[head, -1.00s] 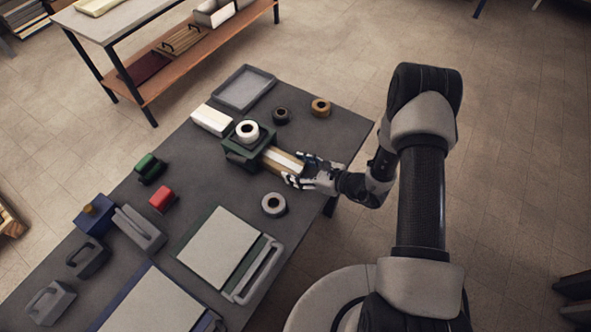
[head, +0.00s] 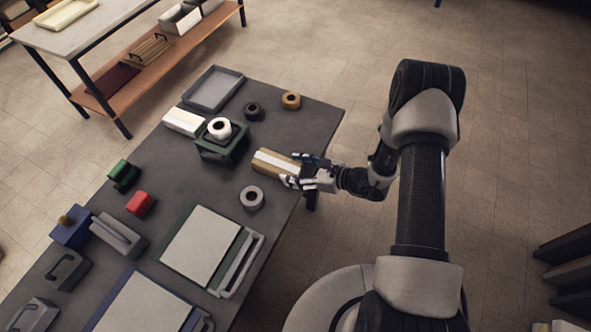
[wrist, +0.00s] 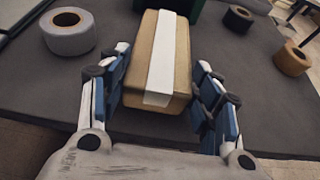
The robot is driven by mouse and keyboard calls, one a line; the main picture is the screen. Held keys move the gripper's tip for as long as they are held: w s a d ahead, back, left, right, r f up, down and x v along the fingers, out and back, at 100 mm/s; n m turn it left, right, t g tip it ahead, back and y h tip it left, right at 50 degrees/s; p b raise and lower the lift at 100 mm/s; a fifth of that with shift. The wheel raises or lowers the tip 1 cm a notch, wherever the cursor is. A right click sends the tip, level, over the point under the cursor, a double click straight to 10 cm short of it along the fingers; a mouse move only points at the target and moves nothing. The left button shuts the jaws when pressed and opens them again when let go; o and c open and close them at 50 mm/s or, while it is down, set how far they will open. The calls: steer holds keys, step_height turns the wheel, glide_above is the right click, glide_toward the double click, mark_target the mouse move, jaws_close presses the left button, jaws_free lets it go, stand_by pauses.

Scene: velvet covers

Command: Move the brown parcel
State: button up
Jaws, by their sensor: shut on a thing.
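The brown parcel (head: 275,164) is a box with a white strip along its top. It is at the right edge of the dark table (head: 225,255), to the right of a green holder. My gripper (head: 292,174) is shut on the near end of the parcel. In the wrist view the parcel (wrist: 160,60) lies between the two blue-padded fingers of my gripper (wrist: 165,105), with its far end pointing away. I cannot tell whether the parcel touches the table.
The green holder (head: 235,150) carries a white roll (head: 219,128). A grey roll (head: 251,197) stands below the parcel. A black roll (head: 252,111), a tan roll (head: 291,100) and a grey tray (head: 213,90) are towards the back.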

steer(key=o, duration=1.4)
steer(key=shift+c, duration=0.2)
steer(key=v, duration=1.2)
